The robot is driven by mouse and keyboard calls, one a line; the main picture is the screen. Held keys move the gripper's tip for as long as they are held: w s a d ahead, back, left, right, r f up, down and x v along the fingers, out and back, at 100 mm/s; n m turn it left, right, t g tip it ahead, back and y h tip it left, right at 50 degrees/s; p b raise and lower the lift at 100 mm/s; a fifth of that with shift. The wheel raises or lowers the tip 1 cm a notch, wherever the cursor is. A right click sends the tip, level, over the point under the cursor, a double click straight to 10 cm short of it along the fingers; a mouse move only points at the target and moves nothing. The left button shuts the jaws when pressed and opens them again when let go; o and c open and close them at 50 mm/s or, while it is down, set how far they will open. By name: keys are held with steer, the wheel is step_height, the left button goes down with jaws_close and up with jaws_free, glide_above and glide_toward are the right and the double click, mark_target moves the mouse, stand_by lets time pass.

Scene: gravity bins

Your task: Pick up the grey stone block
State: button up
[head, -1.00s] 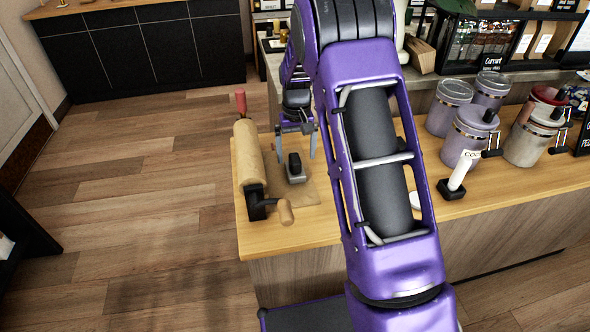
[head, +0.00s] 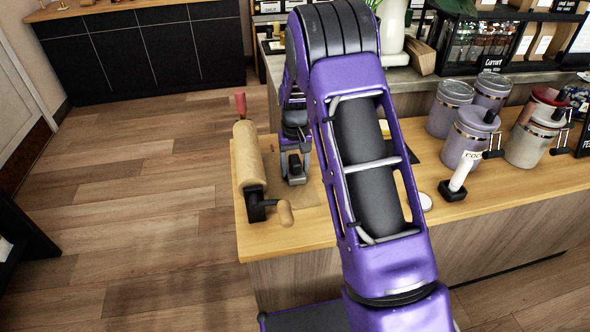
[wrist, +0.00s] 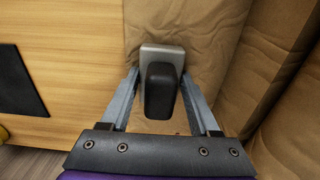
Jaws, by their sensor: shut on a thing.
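The grey stone block (head: 295,180) is small, with a dark rounded piece on top. It is at the left end of the wooden counter (head: 395,225), over a sheet of brown paper (head: 311,197). My gripper (head: 294,164) points down and is shut on it. In the wrist view the block (wrist: 150,53) sits between the two finger ends of my gripper (wrist: 161,77); its dark top (wrist: 161,90) hides part of it. I cannot tell whether its underside touches the paper.
A brown paper roll (head: 249,155) with a crank (head: 286,213) stands close left of the block. A white-handled tool (head: 460,177) and several lidded canisters (head: 467,137) stand to the right. The counter's left edge is near the roll.

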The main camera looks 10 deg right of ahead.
mark_target(295, 159)
jaws_close()
step_height(295, 159, up, 10)
steer(key=shift+r+p, duration=0.1)
steer(key=shift+p, duration=0.65)
